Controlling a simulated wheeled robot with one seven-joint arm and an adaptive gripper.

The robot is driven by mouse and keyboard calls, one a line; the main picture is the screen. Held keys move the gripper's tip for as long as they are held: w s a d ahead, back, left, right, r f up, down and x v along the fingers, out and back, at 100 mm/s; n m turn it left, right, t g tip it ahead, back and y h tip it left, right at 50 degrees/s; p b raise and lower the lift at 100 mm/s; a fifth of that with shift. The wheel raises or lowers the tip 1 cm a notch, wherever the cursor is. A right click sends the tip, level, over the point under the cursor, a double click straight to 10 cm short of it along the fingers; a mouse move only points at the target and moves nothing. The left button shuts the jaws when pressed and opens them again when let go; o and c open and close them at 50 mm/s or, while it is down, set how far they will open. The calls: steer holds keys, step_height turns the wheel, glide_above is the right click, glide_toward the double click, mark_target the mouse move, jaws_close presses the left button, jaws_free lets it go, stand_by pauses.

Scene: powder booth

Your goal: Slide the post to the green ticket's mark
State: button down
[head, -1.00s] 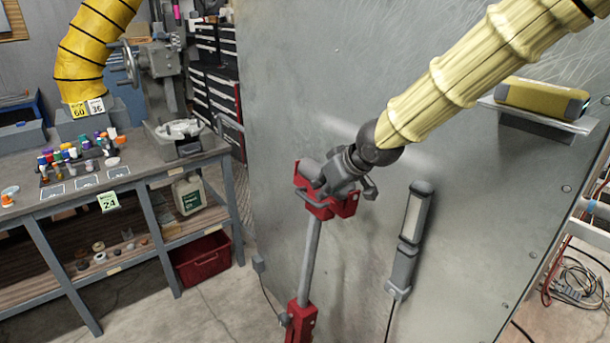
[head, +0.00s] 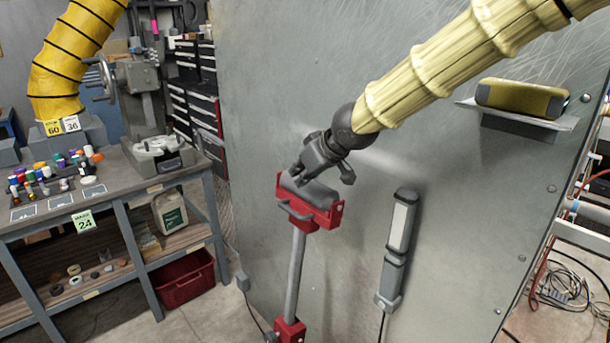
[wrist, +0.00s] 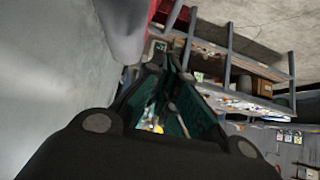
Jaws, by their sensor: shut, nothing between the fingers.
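The post (head: 296,272) is a grey pole rising from a red clamp sleeve (head: 290,330), with a red head carrying a grey roller and a grey handle in front. It stands upright before the metal booth wall. The green ticket (head: 84,221) hangs on the bench edge and reads "MARK 24". Two yellow tickets (head: 62,126) at the hose foot read 60 and 36. My gripper (head: 312,178) is shut and empty, just above and behind the red head; I cannot tell whether it touches the roller. The dark fingers fill the wrist view's middle (wrist: 170,85). No scale on the post is readable.
The booth wall (head: 440,120) is close behind my gripper. A grey lamp-like bar (head: 397,250) with a cable is mounted right of the post. A yellow device (head: 520,98) rests on a wall shelf. The cluttered bench (head: 110,200) and a red bin (head: 184,278) are left.

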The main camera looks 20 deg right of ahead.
glide_toward(282, 203)
steer(key=w, duration=0.1)
steer(key=w+a, duration=0.1)
steer(key=w, duration=0.1)
steer(key=shift+a+f, duration=0.1)
steer(key=shift+f, duration=1.45)
